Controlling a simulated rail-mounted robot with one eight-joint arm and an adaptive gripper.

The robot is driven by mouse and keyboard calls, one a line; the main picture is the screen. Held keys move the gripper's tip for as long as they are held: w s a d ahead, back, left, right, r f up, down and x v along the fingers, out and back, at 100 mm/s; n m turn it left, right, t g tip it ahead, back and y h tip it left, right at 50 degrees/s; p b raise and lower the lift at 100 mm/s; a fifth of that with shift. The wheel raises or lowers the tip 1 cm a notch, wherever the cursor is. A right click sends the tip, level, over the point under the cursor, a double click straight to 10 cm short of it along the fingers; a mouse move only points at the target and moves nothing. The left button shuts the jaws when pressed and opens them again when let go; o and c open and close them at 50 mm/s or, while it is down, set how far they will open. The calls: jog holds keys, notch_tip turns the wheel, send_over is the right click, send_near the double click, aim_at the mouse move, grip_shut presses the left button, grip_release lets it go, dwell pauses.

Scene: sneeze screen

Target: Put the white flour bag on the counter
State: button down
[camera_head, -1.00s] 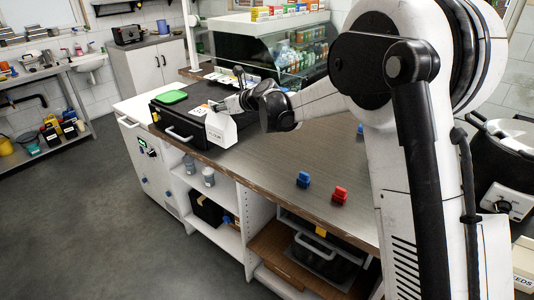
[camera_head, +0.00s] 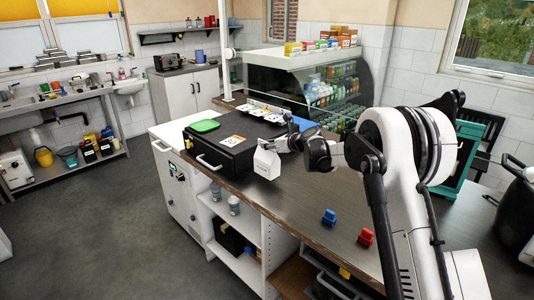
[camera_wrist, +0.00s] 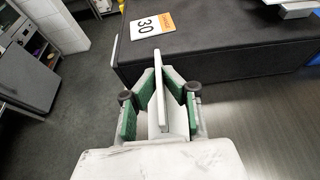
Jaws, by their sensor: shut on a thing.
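The white flour bag (camera_head: 267,166) hangs upright by its top from my gripper (camera_head: 284,144), at the near right corner of the black case. In the wrist view, my gripper (camera_wrist: 159,100) has its green-padded fingers shut on both sides of the bag's thin white top (camera_wrist: 161,88). The bag's lower part is hard to make out there. The dark counter (camera_head: 310,190) lies under and to the right of the bag. I cannot tell whether the bag's bottom touches the counter.
A blue item (camera_head: 329,217) and a red item (camera_head: 366,237) stand near the counter's front edge. The counter between them and the bag is clear.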

aim_at(267, 153)
jog(key=shift+f+p, duration=0.35)
jog(key=shift+f, duration=1.6)
jog(key=shift+f, duration=0.2)
jog(key=c, duration=1.9)
grip_release()
jog(key=shift+r, duration=0.15)
jog(key=shift+s+d+r, duration=0.1)
jog(key=shift+r, duration=0.05)
jog(key=b+v, duration=0.1)
jog(key=v, duration=1)
jog(key=shift+s+d+r+b, duration=0.15)
jog(key=shift+s+d+b, duration=0.1)
jog(key=shift+b, duration=0.15)
